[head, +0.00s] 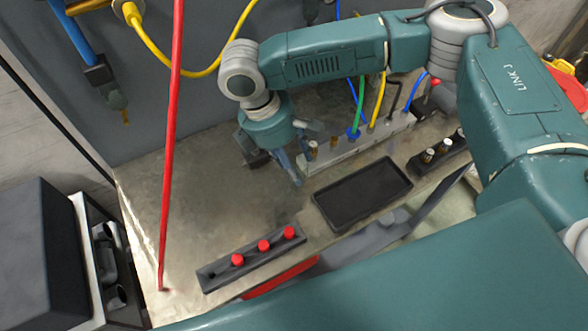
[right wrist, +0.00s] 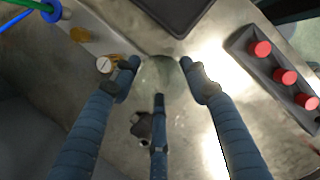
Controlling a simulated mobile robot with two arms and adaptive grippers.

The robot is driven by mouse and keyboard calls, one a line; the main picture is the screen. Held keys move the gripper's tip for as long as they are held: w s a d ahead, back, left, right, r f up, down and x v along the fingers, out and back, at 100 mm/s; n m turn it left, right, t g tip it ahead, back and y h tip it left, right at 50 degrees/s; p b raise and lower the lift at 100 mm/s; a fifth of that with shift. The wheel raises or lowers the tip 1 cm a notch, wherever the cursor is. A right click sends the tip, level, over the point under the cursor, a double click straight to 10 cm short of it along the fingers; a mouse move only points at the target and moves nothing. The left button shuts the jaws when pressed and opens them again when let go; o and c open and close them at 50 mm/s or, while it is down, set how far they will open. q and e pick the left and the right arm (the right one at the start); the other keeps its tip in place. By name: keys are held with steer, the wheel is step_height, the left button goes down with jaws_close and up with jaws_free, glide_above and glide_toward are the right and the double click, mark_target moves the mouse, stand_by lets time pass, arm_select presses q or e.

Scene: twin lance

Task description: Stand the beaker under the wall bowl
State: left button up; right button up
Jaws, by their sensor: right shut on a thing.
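My right gripper (head: 290,165) hangs over the worktop beside the hose rack in the head view. In the right wrist view its blue fingers (right wrist: 163,77) are closed around a faint, clear glass thing (right wrist: 160,72), likely the beaker. Only its pale, see-through outline shows between the fingertips. I cannot tell whether its base touches the worktop. In the head view the arm and fingers hide it. I cannot make out a wall bowl in either view. My left gripper is not in view.
A black tray (head: 362,193) lies right of the gripper. A dark rack with red-capped vials (head: 222,275) lies in front. The hose rack (head: 347,150) stands behind. A red rod (head: 171,140) crosses the left side. The worktop (head: 200,190) between is clear.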

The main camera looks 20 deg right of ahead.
steer(key=shift+f+p, duration=0.3)
steer(key=shift+f, duration=1.95)
steer(key=o, duration=1.1)
steer(key=shift+f, duration=0.1)
steer(key=shift+c, duration=0.2)
